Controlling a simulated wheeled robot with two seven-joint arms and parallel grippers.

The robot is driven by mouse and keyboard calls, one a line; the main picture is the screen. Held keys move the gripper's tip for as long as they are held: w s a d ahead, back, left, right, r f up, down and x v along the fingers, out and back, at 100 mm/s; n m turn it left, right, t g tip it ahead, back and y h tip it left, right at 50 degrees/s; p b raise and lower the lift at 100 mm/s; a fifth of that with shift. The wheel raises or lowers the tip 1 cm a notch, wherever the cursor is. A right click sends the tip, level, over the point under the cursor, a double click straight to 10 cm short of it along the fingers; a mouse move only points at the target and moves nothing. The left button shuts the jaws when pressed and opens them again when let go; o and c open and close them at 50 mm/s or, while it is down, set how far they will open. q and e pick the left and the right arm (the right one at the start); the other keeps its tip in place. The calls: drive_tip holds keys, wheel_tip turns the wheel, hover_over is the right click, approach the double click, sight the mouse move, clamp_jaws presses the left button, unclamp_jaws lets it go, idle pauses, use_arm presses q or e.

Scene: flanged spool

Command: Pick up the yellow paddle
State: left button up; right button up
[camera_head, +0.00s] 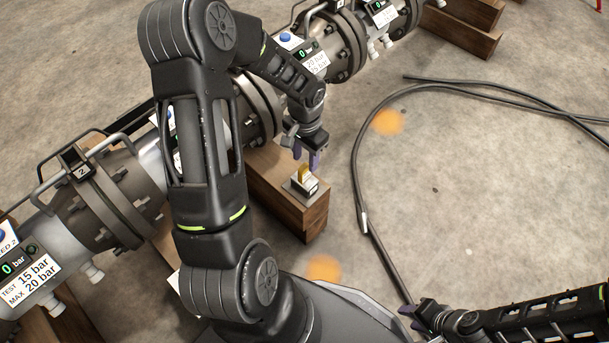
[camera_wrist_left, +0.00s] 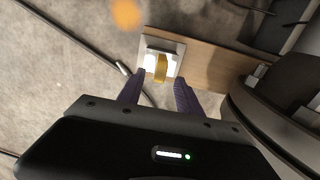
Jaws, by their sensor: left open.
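The yellow paddle (camera_head: 304,173) stands in a small white and grey holder (camera_head: 304,188) on the end of a wooden beam. In the left wrist view the paddle (camera_wrist_left: 161,68) lies between and just beyond the two purple fingertips. My left gripper (camera_head: 308,160) is open above the paddle, pointing down, with nothing between its fingers. Its fingers also show in the left wrist view (camera_wrist_left: 158,82). My right gripper (camera_head: 420,318) is at the bottom right of the head view; its jaw state cannot be made out.
A large flanged pipe spool (camera_head: 110,195) runs diagonally beside the beam, close to my left arm. The wooden beam (camera_head: 275,190) supports it. A black hose (camera_head: 358,180) curves over the concrete floor. The floor at right is mostly clear.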

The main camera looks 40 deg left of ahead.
sight(305, 172)
use_arm(q)
drive_tip(key=shift+f, duration=0.85)
wheel_tip(305, 172, down, 5)
drive_tip(key=b, duration=0.2)
drive_tip(key=shift+s+f+b, duration=0.1)
drive_tip(key=shift+f+b, duration=0.05)
drive_tip(key=shift+b, duration=0.2)
drive_tip(key=shift+c, duration=0.5)
clamp_jaws()
idle(0.6)
